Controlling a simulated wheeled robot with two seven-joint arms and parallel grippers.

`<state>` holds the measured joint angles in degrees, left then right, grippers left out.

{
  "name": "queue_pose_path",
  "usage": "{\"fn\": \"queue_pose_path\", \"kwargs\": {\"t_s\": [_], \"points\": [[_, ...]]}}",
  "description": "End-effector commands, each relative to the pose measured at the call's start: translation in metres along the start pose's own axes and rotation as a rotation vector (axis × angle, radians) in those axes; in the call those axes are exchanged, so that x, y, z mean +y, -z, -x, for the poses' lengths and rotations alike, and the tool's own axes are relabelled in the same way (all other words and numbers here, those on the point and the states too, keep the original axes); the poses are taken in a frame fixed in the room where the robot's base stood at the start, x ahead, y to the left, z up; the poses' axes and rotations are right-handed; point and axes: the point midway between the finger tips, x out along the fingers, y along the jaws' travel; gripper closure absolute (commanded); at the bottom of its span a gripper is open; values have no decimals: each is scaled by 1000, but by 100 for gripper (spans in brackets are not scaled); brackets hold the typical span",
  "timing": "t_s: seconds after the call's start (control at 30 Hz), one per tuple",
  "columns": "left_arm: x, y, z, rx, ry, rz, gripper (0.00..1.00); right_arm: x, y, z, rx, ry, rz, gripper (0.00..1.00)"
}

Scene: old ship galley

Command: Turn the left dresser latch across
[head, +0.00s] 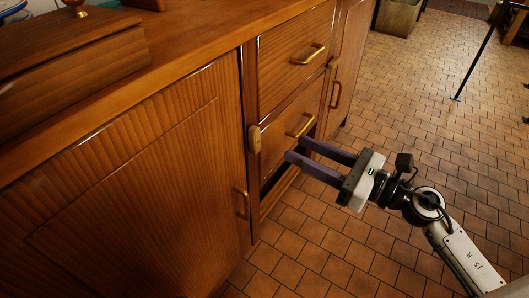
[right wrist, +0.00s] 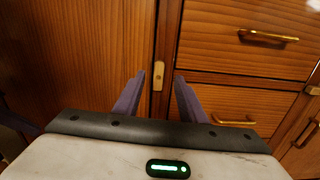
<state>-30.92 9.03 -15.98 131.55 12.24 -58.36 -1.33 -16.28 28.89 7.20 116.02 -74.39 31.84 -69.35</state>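The left dresser latch (head: 254,139) is a small, pale wooden piece standing upright on the post between the large left door (head: 150,190) and the drawers. In the right wrist view the latch (right wrist: 158,74) shows between and beyond my two fingertips. My right gripper (head: 296,150) is open, with its purple fingers apart and nothing between them. It is in front of the drawers, to the right of the latch in the head view, and looks clear of it.
Brass handles stick out from the upper drawer (head: 308,55), lower drawer (head: 301,125) and left door (head: 242,203). A second latch (head: 334,62) sits on the post right of the drawers. A wooden box (head: 70,65) is on the dresser top. The tiled floor (head: 440,110) is largely clear.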

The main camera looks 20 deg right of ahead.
Motion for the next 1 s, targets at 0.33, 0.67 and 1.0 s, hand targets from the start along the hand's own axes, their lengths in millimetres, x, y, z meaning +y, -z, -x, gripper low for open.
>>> {"fn": "queue_pose_path", "kwargs": {"t_s": [0.33, 0.67, 1.0], "points": [[0, -2, 0, -10, 0, -5, 100, 0, 1, -44, 11, -12, 60, 62], [-1, -3, -1, -14, 3, -6, 100, 0, 4, -94, 13, -11, 55, 62], [-1, -3, -1, -13, 3, -5, 100, 1, 5, -103, 15, -11, 55, 62]]}}
